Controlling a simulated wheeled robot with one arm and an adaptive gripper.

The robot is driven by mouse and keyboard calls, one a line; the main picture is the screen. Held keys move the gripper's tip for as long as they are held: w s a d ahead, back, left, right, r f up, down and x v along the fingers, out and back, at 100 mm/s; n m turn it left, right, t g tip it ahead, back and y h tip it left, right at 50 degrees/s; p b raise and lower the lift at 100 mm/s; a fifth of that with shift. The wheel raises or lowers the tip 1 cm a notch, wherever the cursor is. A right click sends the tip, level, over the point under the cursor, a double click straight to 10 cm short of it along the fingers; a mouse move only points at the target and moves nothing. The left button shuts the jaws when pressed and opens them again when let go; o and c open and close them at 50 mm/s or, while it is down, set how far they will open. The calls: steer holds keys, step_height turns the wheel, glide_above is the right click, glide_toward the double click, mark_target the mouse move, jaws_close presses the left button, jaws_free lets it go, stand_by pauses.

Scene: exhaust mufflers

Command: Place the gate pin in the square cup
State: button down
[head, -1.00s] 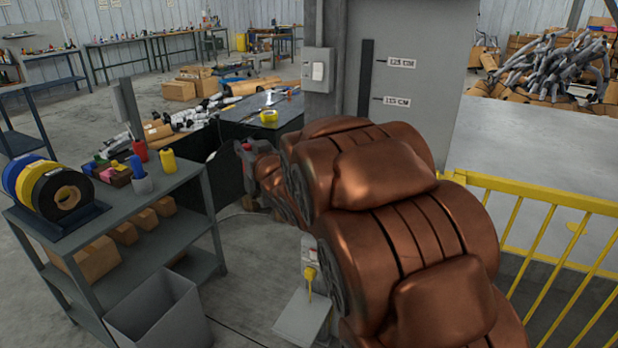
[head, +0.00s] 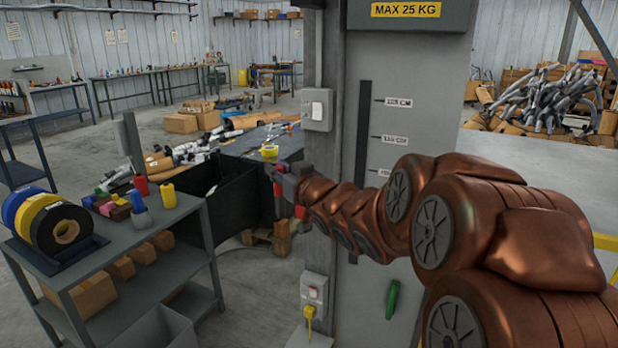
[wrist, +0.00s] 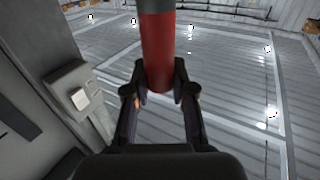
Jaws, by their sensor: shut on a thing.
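My gripper (wrist: 160,82) is shut on a red rod with a dark grey upper part, which looks like the gate pin (wrist: 158,52). The pin stands roughly upright between the fingers in the wrist view, and its top runs out of the frame. In the head view my gripper (head: 277,178) is small and far out, left of the grey post, with red showing at it. I cannot pick out the square cup with certainty in either view.
A grey post with a switch box (head: 316,110) stands close to my gripper. A grey shelf cart (head: 172,232) with tape rolls (head: 48,220) is at left. A dark bench (head: 238,185) lies behind the gripper. A socket box (head: 314,292) and green handle (head: 392,299) are below.

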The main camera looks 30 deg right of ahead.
steer(key=w+d+p, duration=0.3)
steer(key=w+d, duration=0.4)
steer(key=d, duration=0.5)
step_height(320, 180, down, 7)
steer(key=d, duration=0.1)
steer(key=shift+w, duration=0.4)
steer(key=shift+f, duration=0.2)
steer(key=c, duration=1)
jaws_free()
steer(key=shift+r, duration=0.15)
steer(key=s+b, duration=0.1)
steer(key=s, duration=1.1)
steer(key=shift+d, duration=0.1)
